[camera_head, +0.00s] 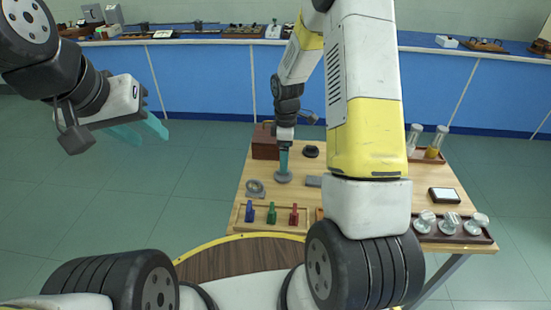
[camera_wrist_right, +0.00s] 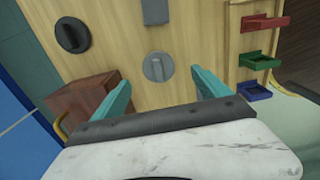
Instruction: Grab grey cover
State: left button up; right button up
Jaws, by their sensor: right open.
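The grey cover (camera_head: 283,177) is a round disc with a raised bar grip, lying on the wooden table. It also shows in the right wrist view (camera_wrist_right: 157,70), between and just beyond the fingertips. My right gripper (camera_head: 284,165) points down right over it. Its teal fingers are spread, one on each side of the cover's line, in the wrist view (camera_wrist_right: 162,80), with nothing held. Whether the fingertips touch the cover cannot be told. My left gripper (camera_head: 142,130) is open and empty, away from the table at left.
A black round cover (camera_head: 311,151) and a brown box (camera_head: 265,142) lie behind. A grey ring-like part (camera_head: 255,187) sits at left, and blue, green and red holders (camera_head: 272,213) in front. Glass cylinders (camera_head: 413,138) stand at right. My right arm hides the table's middle.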

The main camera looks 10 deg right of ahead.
jog(key=f, duration=0.7)
jog(key=shift+w+a+f, duration=0.15)
jog(key=shift+w, duration=0.15)
jog(key=shift+c, duration=0.3)
jog(key=c, duration=1.4)
